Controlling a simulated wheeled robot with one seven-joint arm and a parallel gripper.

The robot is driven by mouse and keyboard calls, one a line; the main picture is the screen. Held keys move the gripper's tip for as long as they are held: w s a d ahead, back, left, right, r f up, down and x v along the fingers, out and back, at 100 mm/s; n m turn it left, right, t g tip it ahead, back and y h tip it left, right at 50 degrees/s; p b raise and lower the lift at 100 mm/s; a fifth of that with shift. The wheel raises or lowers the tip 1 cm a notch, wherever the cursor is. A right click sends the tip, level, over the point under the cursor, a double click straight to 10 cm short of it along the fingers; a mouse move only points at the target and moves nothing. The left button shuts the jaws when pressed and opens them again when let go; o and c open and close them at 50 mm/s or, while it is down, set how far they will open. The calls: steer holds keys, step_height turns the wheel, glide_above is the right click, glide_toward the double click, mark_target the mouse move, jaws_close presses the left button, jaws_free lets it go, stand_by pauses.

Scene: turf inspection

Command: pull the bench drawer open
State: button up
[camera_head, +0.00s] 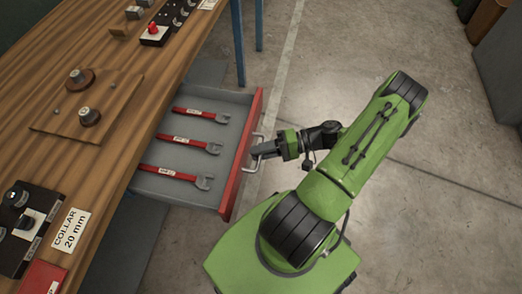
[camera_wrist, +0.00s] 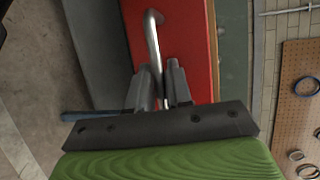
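The bench drawer (camera_head: 222,203) stands pulled out from under the wooden bench, with its grey inside and red front showing. Three red-handled wrenches (camera_head: 187,141) lie in it. A pale metal bar handle (camera_head: 257,138) is on the red front. My gripper (camera_head: 264,150) is at the handle from the right. In the wrist view the handle (camera_wrist: 153,38) runs down between the two dark fingers (camera_wrist: 159,88), which are close on either side of it and appear to grip it. The red drawer front (camera_wrist: 188,45) lies just beyond. The exact finger contact is partly hidden.
The wooden bench top (camera_head: 125,60) holds a board with round parts (camera_head: 88,105), a black block with a red knob (camera_head: 154,32) and a label reading COLLAR 20 mm (camera_head: 70,229). A blue bench leg (camera_head: 238,45) stands behind the drawer. The floor to the right is mostly clear.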

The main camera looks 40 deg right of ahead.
stand_by(0.4)
steer(key=p+v, duration=0.2)
steer(key=v, duration=1.3)
steer(key=shift+s+d+p, duration=0.25)
steer(key=shift+d+p, duration=0.05)
steer(key=shift+p, duration=0.1)
steer(key=shift+w+r, duration=0.1)
steer(key=shift+r, duration=0.1)
steer(key=w+a+r+n+g+h+p, duration=0.2)
steer(key=w+a+r+g+h, duration=0.25)
steer(key=a+r, duration=0.4)
steer(key=w+a+r+n+g+h+p, duration=0.25)
steer(key=w+a+r+g, duration=0.3)
steer(key=r, duration=0.55)
steer(key=s+a+r+n+t+h+p, duration=0.1)
steer(key=s+a+r+t+h+p, duration=0.1)
steer(key=r, duration=0.5)
steer(key=s+a+r+n+t+h+p, duration=0.1)
steer(key=s+a+r+t+h+p, duration=0.1)
steer(key=s+a+r+t+h, duration=0.2)
steer(key=s+a+r+t, duration=0.1)
steer(key=s+a+r, duration=0.2)
steer(key=a, duration=0.2)
steer(key=shift+r+h+p, duration=0.2)
steer(key=shift+h+p, duration=0.1)
steer(key=shift+h, duration=0.1)
